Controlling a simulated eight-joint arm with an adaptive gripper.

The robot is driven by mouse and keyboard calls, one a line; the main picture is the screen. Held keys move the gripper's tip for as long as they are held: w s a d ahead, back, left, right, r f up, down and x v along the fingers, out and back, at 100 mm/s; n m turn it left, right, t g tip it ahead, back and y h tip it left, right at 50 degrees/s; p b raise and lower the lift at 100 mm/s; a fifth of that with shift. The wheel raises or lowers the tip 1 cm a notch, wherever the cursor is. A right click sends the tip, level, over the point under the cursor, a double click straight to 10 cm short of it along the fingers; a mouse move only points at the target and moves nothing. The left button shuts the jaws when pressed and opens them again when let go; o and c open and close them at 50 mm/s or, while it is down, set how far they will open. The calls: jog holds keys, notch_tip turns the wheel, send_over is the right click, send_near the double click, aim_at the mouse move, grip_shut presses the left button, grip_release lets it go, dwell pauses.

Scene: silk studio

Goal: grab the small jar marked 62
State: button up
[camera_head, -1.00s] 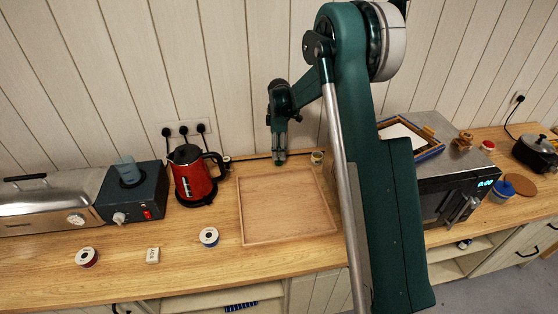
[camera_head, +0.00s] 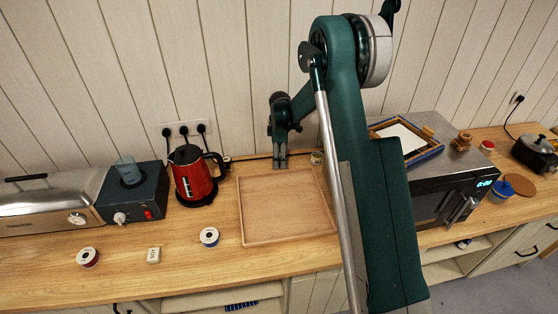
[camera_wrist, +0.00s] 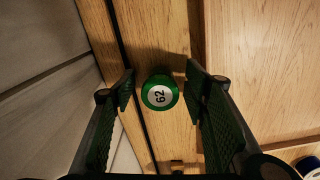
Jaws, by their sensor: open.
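The small jar marked 62 (camera_wrist: 160,97) has a green lid with a round white label. In the wrist view it stands between the two fingers of my gripper (camera_wrist: 160,82), with a gap on each side. My gripper is open and points down at the jar from above. In the head view my gripper (camera_head: 280,161) is at the back of the counter, behind the wooden tray (camera_head: 258,242). The jar cannot be made out there, as the fingers cover its place.
A red kettle (camera_head: 192,178) stands left of my gripper. The wall is just behind. The tray is empty.

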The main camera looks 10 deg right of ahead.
jog(key=shift+c, duration=0.5)
jog(key=c, duration=0.9)
jog(key=shift+r, duration=0.1)
jog(key=shift+r+b, duration=0.35)
jog(key=shift+r, duration=4.55)
